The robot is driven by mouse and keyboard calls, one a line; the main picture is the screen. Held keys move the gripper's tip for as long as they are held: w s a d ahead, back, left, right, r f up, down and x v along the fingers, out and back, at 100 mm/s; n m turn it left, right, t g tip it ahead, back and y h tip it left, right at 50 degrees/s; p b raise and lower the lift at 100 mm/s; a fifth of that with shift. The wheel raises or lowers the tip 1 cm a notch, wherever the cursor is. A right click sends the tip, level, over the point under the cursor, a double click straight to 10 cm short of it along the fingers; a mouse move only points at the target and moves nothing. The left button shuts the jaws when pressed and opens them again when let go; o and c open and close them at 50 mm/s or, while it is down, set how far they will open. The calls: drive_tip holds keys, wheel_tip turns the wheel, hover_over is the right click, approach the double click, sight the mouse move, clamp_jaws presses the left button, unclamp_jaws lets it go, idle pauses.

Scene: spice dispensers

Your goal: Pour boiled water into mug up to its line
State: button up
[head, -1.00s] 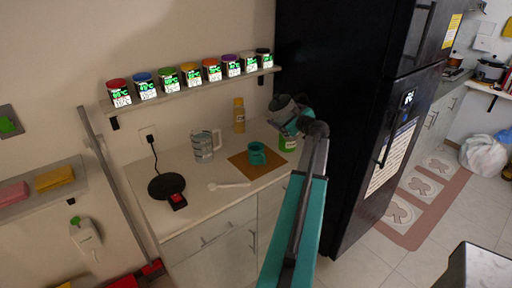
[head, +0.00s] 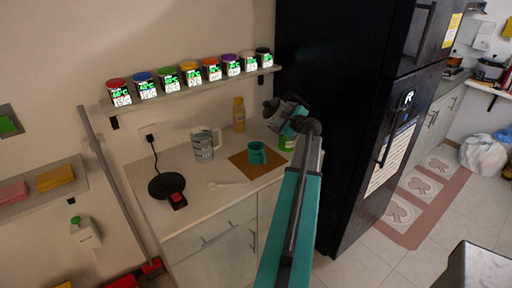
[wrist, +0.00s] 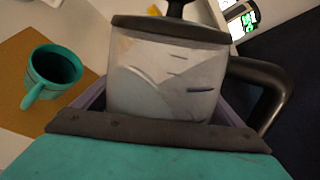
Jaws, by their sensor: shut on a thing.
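The teal mug (head: 257,153) stands upright on a brown mat on the counter. In the wrist view the mug (wrist: 52,75) is at the left, its handle toward the camera; its inside is dark and I cannot make out a fill line or level. My gripper (head: 297,121) is shut on a kettle (head: 283,109) with a clear body, held above the counter, right of the mug and apart from it. In the wrist view the kettle (wrist: 165,75) shows a black rim, a dark handle at right and level marks. No stream of water shows.
A clear measuring jug (head: 203,146), a yellow bottle (head: 239,115) and a green-labelled jar (head: 287,142) stand around the mat (head: 240,160). A white spoon (head: 228,184) and black heating base (head: 166,186) lie left and front. The dispenser shelf (head: 190,89) is above; the black fridge (head: 335,90) is close right.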

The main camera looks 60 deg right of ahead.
drive_tip(key=shift+f, duration=0.1)
idle(0.6)
drive_tip(key=shift+s+d, duration=0.1)
drive_tip(key=shift+s, duration=0.05)
drive_tip(key=shift+f+n, duration=0.15)
drive_tip(key=shift+n, duration=0.15)
drive_tip(key=shift+f, duration=0.1)
idle(0.3)
idle(0.4)
drive_tip(key=shift+f, duration=0.1)
drive_tip(key=shift+n+g, duration=0.3)
